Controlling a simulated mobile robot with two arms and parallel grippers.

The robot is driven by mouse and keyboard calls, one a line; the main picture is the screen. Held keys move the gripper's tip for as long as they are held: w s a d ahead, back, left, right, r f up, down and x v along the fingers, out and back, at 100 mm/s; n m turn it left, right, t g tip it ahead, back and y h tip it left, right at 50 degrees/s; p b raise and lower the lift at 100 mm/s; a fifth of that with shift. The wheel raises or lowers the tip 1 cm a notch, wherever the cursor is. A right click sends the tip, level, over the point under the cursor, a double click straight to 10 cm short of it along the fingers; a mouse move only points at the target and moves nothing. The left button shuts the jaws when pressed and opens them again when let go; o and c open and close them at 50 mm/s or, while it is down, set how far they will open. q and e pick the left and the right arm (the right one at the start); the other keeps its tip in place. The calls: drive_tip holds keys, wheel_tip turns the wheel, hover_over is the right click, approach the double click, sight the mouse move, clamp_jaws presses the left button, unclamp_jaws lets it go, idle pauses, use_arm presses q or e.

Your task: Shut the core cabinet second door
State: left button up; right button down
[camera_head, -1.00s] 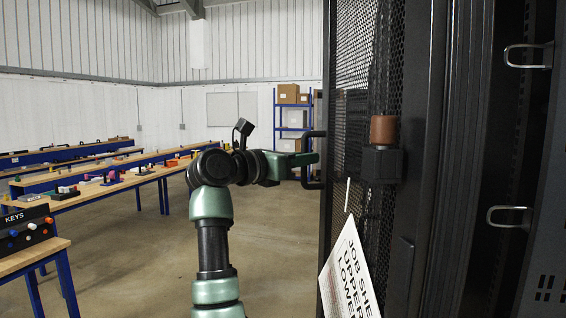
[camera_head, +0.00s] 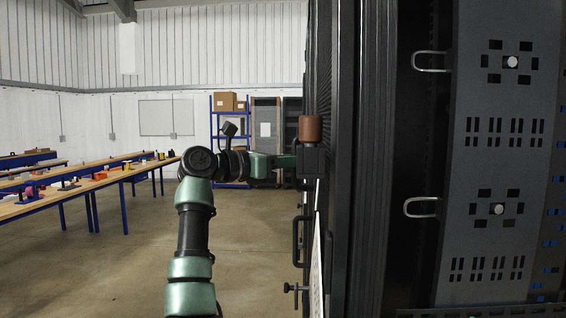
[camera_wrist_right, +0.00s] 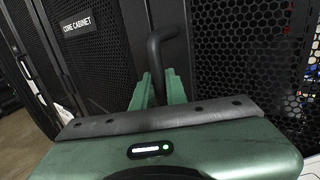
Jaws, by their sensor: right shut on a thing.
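The black mesh cabinet door (camera_head: 318,80) stands nearly edge-on in the head view. My right gripper (camera_head: 288,164) reaches it from the left, with its fingertips partly hidden at the door's edge. In the right wrist view, the green fingers of my right gripper (camera_wrist_right: 158,88) are shut around a black bent door handle (camera_wrist_right: 156,52). A sign reading CORE CABINET (camera_wrist_right: 77,25) is on the dark panel to the left, with a mesh panel (camera_wrist_right: 245,55) to the right. My left gripper is not in view.
A brown cylinder on a black block (camera_head: 310,130) sits at the door edge, above a white sheet (camera_head: 318,265). A perforated rack panel (camera_head: 500,150) with metal loops is at right. Benches (camera_head: 90,185) stand left; the floor between is clear.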

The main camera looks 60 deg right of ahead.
drive_tip(key=c, duration=1.4)
unclamp_jaws()
drive_tip(key=shift+r, duration=0.15)
drive_tip(key=shift+c, duration=0.2)
drive_tip(key=shift+w+a+f, duration=0.15)
drive_tip(key=shift+a+f, duration=0.05)
drive_tip(key=shift+a, duration=0.05)
drive_tip(key=b+v, duration=0.2)
drive_tip(key=v, duration=0.5)
drive_tip(key=shift+a+r, duration=0.1)
drive_tip(key=shift+r, duration=0.05)
